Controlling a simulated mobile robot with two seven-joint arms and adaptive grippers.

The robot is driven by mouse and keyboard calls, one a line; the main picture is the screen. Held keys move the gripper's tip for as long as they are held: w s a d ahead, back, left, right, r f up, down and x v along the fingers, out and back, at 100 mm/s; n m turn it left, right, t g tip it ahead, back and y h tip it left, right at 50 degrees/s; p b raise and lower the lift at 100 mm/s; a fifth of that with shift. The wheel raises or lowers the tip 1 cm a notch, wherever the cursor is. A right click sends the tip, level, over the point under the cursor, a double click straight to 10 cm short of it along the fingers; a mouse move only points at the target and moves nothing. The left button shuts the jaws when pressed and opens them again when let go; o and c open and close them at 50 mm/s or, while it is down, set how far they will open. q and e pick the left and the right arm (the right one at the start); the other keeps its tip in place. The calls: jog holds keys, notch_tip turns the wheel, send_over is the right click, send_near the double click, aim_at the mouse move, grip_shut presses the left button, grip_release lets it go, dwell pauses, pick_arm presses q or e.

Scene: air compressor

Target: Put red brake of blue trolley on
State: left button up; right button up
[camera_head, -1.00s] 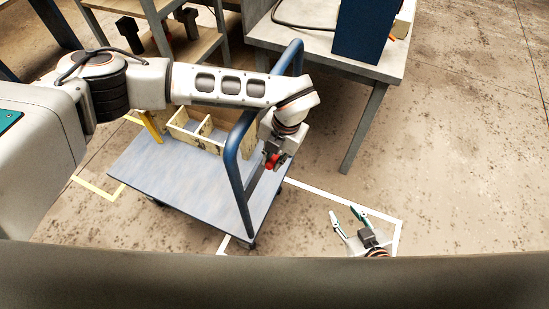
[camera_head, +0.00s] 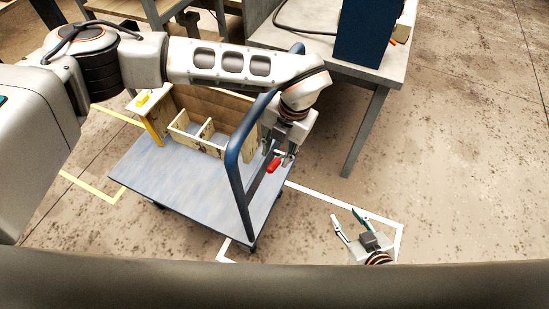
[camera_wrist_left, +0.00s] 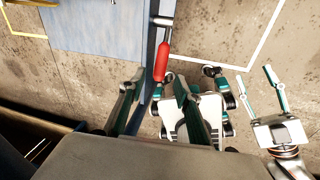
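The blue trolley (camera_head: 170,190) stands on the floor with its blue tube handle (camera_head: 234,170) upright at its right end. The red brake (camera_head: 273,165) sits beside that handle; it also shows in the left wrist view (camera_wrist_left: 163,62) as a red grip on a thin metal lever. My left gripper (camera_head: 279,150) is just above the brake, its fingers apart. In the left wrist view, the brake's near end lies just beyond the gap between the open fingertips (camera_wrist_left: 157,92); contact cannot be told. My right gripper (camera_head: 347,217) is open and empty, low over the floor.
A wooden divided box (camera_head: 205,138) stands on the trolley's far side. A grey table (camera_head: 385,72) with a dark blue box (camera_head: 365,30) is behind. White floor lines (camera_head: 398,240) run right of the trolley. The floor on the right is clear.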

pick_arm(q)
jog(key=shift+d+r, duration=0.2)
jog(key=shift+r, duration=0.8)
jog(key=shift+s, duration=0.1)
